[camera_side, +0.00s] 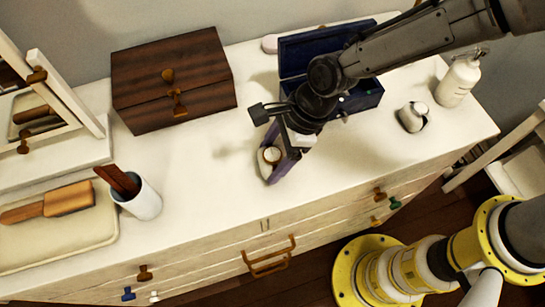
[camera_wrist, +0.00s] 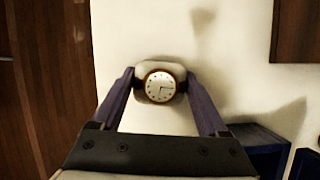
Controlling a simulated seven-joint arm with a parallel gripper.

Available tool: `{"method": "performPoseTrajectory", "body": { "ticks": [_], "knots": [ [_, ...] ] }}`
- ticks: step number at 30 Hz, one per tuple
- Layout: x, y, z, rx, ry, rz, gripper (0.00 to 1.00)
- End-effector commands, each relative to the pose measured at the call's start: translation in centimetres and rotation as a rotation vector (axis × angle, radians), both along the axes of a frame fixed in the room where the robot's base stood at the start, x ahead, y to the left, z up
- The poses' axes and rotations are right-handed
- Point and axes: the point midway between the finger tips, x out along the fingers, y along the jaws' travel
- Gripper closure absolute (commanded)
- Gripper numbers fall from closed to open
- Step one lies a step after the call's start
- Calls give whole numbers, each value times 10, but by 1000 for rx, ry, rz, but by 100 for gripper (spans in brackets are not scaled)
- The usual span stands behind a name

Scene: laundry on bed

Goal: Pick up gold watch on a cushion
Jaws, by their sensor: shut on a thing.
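The gold watch on its pale cushion (camera_wrist: 160,86) sits between my fingertips in the wrist view, its round white dial facing the camera. My gripper (camera_wrist: 160,77) is shut on the cushion, with one purple finger against each side. In the side view the watch (camera_side: 271,154) shows at the end of my gripper (camera_side: 277,165), over the front part of the white dresser top. The near finger partly hides the cushion there. I cannot tell whether its underside touches the dresser.
A dark wooden box (camera_side: 172,85) stands behind to the left, and an open blue box (camera_side: 365,98) is behind my gripper. A white cup (camera_side: 142,203) with a brown item is left. A small white object (camera_side: 413,116) and a white bottle (camera_side: 458,82) stand right.

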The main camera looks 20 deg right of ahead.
Motion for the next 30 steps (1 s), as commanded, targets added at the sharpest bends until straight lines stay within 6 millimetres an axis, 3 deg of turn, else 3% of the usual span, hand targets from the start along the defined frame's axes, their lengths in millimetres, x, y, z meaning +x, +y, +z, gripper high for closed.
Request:
{"method": "performPoseTrajectory", "body": {
  "ticks": [8,15,23,30],
  "knots": [
    [0,1,6,2,-2,1,81],
    [-1,-1,36,3,-4,1,81],
    [-30,-39,92,6,-5,0,81],
    [-62,-81,114,2,-3,-1,81]
  ]
}}
